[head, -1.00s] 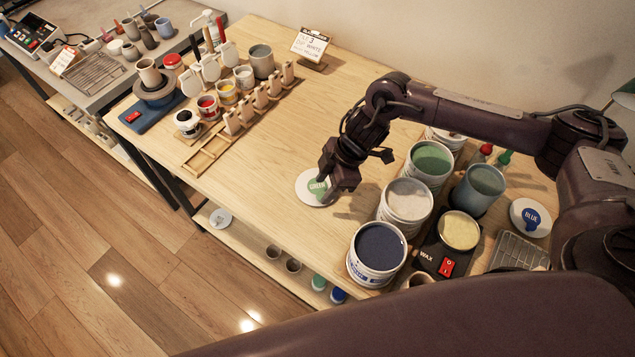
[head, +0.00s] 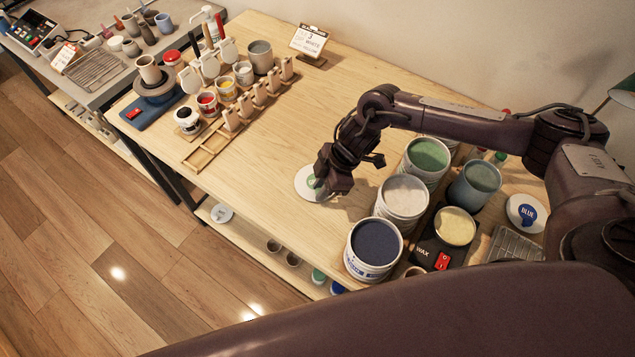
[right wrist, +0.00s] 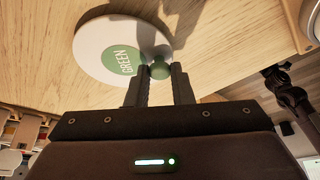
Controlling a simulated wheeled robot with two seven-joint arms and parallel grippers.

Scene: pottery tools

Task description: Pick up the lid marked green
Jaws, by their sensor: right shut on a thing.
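The lid marked green is a white disc (head: 306,184) lying on the wooden table, left of the buckets. In the right wrist view the lid (right wrist: 97,45) shows its green "GREEN" label and a green round knob (right wrist: 160,69). My right gripper (head: 325,187) is over the lid, with its fingers pointing down and hiding part of it. In the right wrist view the right gripper (right wrist: 160,76) is shut on the knob, one finger on each side. The lid looks to be at table level; I cannot tell any gap. My left gripper is not in view.
Right of the lid stand buckets of dark blue (head: 375,247), white (head: 404,199) and green (head: 427,158) glaze. A blue-marked lid (head: 526,212) lies at the far right. The table between is clear.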

